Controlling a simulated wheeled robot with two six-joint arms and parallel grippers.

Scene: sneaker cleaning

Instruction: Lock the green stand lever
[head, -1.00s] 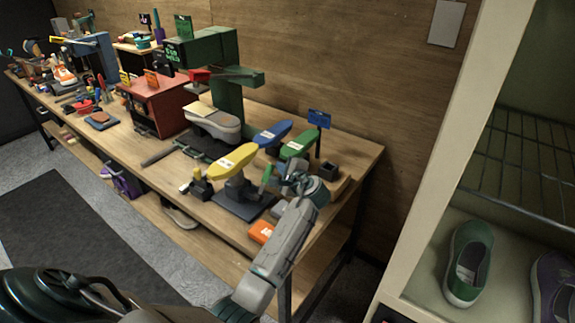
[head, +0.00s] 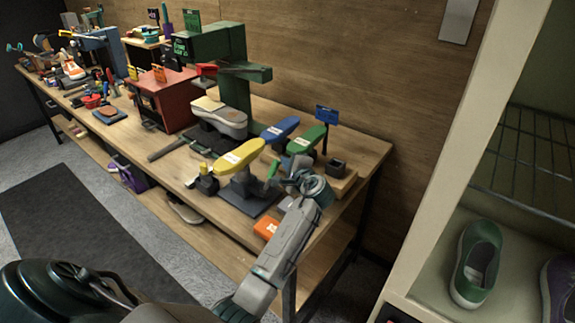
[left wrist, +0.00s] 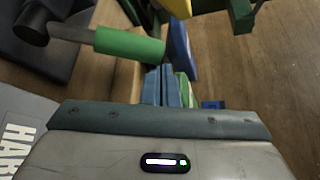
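The green lever (head: 272,169) stands up beside the grey post of the stand that carries the yellow shoe form (head: 238,157). In the left wrist view, its green handle (left wrist: 130,43) lies nearly level on a metal rod, at the upper left. My left gripper (head: 287,182) is just right of the lever in the head view. In the left wrist view, its two blue-grey fingers (left wrist: 162,86) lie side by side, shut with nothing seen between them. The handle is beyond and left of the fingertips; I cannot tell whether they touch. My right gripper is not in view.
Blue (head: 280,129) and green (head: 305,140) shoe forms stand behind the yellow one. An orange box (head: 267,228) lies near the bench's front edge, beside my left arm. A dark open box (head: 337,165) sits at the bench's right end. A shelf with shoes (head: 477,262) stands at the right.

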